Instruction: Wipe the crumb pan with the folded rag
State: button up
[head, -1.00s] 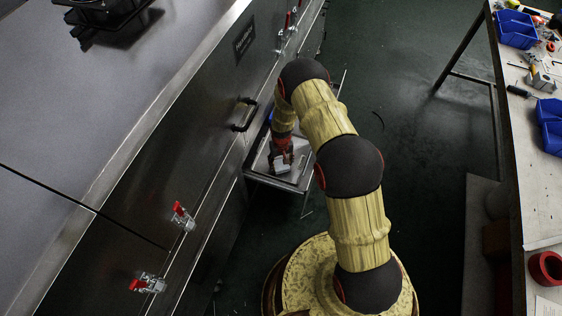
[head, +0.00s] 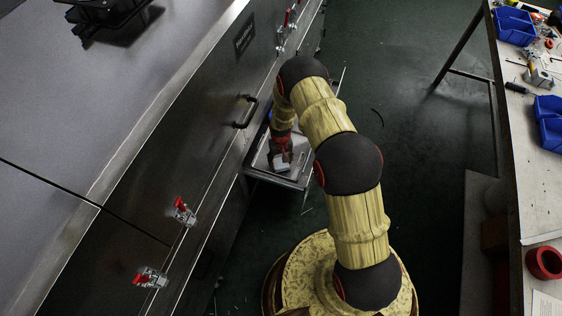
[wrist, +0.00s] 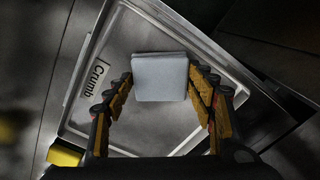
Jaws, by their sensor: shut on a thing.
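The folded rag (wrist: 160,77) is a pale grey-blue square pad. My gripper (wrist: 161,88) is shut on it, with a finger at its left and right sides in the wrist view. The crumb pan (wrist: 172,18) is a shallow metal tray with a raised rim and a label reading "Crumb". The rag is over the pan's inside; I cannot tell whether it touches the floor of the pan. In the head view the pan (head: 262,170) sticks out from the dryer's side, and the rag (head: 281,164) shows below my gripper (head: 281,155). My arm hides the pan's far part.
The dark dryer wall (head: 190,160) with a black handle (head: 245,113) and red toggle clamps (head: 183,211) runs along the pan's left. A workbench (head: 515,180) with blue bins (head: 549,122) stands at the right. The dark floor between them is mostly clear.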

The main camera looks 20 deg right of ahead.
jog(key=shift+w+d+r+p, duration=0.1)
jog(key=shift+r+p, duration=0.65)
jog(key=shift+r, duration=1.2)
jog(key=shift+w+r+p, duration=0.1)
jog(key=shift+r+p, duration=0.6)
jog(key=shift+r, duration=1.2)
jog(key=shift+f, duration=0.2)
